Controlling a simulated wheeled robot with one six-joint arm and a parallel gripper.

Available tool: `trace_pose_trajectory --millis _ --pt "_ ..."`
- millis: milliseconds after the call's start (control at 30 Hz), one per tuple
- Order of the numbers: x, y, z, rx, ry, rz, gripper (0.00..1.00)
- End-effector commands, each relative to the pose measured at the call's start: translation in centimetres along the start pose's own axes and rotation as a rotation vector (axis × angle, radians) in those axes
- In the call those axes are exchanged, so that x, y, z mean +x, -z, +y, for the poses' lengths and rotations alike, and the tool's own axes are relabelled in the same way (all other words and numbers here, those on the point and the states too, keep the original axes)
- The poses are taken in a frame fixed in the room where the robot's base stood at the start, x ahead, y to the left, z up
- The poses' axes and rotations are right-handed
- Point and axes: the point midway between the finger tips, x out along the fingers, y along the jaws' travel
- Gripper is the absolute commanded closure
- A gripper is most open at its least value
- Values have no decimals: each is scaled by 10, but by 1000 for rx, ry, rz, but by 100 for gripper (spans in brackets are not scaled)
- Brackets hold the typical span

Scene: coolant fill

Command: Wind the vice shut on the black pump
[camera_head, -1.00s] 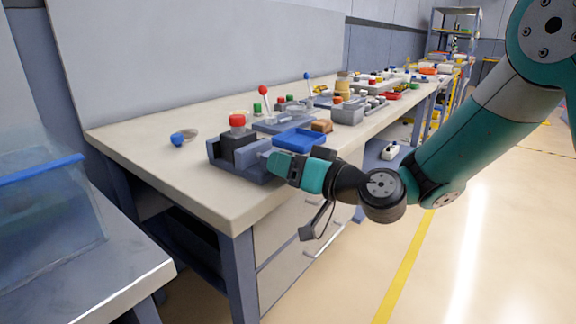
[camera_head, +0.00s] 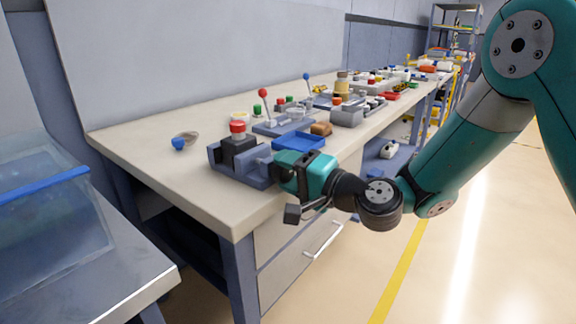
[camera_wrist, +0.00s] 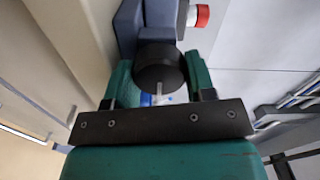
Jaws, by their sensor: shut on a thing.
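The blue-grey vice (camera_head: 240,178) stands at the near front corner of the long bench. The black pump (camera_head: 238,147), with a red cap (camera_head: 237,127), sits upright between its jaws. Any gap between jaws and pump is too small to tell. My gripper (camera_head: 277,172) is at the vice's right end. In the wrist view, its green fingers (camera_wrist: 157,82) are on either side of the vice's dark round knob (camera_wrist: 158,65), closed on it. The vice (camera_wrist: 128,28) and the red cap (camera_wrist: 202,15) show beyond the knob. The pump's black body is mostly hidden there.
A blue tray (camera_head: 299,141) and a brown block (camera_head: 321,128) lie just behind my gripper. A blue-ended ring-like item (camera_head: 180,143) lies left of the vice. More parts crowd the bench further back. A clear bin (camera_head: 45,220) stands on a separate table at left.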

Motion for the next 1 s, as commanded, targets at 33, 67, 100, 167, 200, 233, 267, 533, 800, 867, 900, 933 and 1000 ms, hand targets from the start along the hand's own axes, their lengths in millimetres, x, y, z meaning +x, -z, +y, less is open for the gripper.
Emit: trace_pose_trajectory --millis 33,67,100,167,200,233,267,533,800,867,900,933,1000 --pt "0 1 -1 42 -2 2 74" --pt "0 1 -1 68 -2 2 74" --pt "0 1 -1 101 -2 2 74" --pt "0 1 -1 147 -1 2 74" --pt "0 1 -1 174 -2 2 74" --pt "0 1 -1 195 -2 2 74" --pt "0 1 0 214 -2 2 74" --pt "0 1 1 338 -1 2 74" --pt "0 0 1 384 -1 2 74" --pt "0 0 2 386 -1 2 74" --pt "0 0 2 387 -1 2 74" --pt "0 0 2 387 -1 2 74" --pt "0 0 2 386 -1 2 74"
